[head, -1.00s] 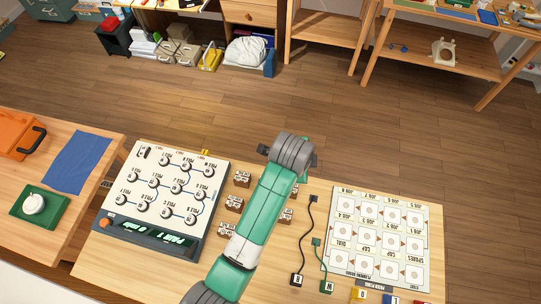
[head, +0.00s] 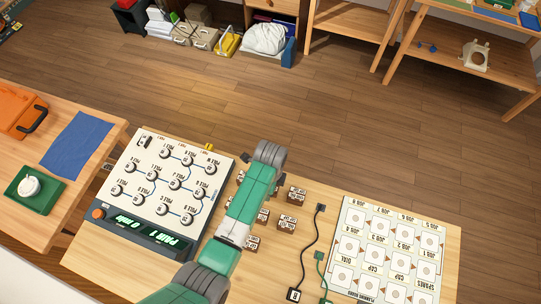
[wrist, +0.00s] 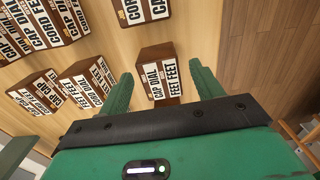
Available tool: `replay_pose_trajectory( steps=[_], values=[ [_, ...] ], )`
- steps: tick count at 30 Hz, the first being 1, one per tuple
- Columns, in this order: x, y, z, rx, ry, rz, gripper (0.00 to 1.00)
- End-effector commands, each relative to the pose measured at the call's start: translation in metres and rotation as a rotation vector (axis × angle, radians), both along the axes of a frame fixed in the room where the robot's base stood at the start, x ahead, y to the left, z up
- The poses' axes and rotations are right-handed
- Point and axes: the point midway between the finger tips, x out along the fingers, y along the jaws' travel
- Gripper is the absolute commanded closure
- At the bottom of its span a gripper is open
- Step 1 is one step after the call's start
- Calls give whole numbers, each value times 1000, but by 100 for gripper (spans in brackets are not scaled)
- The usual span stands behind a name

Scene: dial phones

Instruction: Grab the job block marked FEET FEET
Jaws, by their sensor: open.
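A brown block (wrist: 155,53) with white labels stands between the tips of my gripper's fingers in the wrist view. One label reads FEET FEET and the one beside it reads CAP DIAL. My gripper (wrist: 161,70) is open, with one green finger on each side of this block. I cannot tell whether either finger touches it. The FEET FEET label cannot be read there.
Several other labelled blocks stand close by, including one CORD FEET block (wrist: 52,22) and one block (wrist: 140,8) at the top. A pole panel (head: 178,180) stands left of the blocks. A planning board (head: 385,285) and cables (head: 306,255) lie to the right.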

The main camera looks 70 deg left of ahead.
Motion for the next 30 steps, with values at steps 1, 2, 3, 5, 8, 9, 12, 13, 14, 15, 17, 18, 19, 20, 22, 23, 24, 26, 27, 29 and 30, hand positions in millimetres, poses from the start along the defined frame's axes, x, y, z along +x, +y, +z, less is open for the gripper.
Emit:
replay_pose_trajectory(
  steps=[1, 2, 3, 5, 8, 9, 12, 13, 14, 15, 17, 18, 19, 20, 22, 23, 24, 26, 27, 29, 30],
  values=[
    [0, 0, -6, -1, 1, 0, 35],
    [0, 0, -7, -1, 1, 0, 35],
    [0, 0, -8, 0, 0, 0, 35],
    [0, 0, -8, 1, -1, 0, 35],
    [0, 0, -8, 1, -1, 0, 35],
    [0, 0, -8, 1, -1, 0, 38],
    [0, 0, -8, 1, -1, 0, 58],
    [0, 0, -8, 1, -1, 0, 64],
    [0, 0, -8, 1, -1, 0, 70],
    [0, 0, -8, 1, -1, 0, 78],
    [0, 0, -8, 1, -1, 0, 84],
    [0, 0, -7, 1, -1, 0, 84],
    [0, 0, -7, 1, -1, 0, 84],
    [0, 0, -7, 1, -1, 0, 84],
    [0, 0, -7, 1, -1, 0, 84],
    [0, 0, -6, 1, -1, 0, 84],
    [0, 0, -3, 1, -1, 0, 84],
    [1, 0, 7, 3, -2, 0, 84],
    [1, 0, 15, 3, -2, 0, 84],
    [1, 0, 31, 3, -2, 0, 84],
    [1, 0, 41, 4, -4, 0, 84]
  ],
)
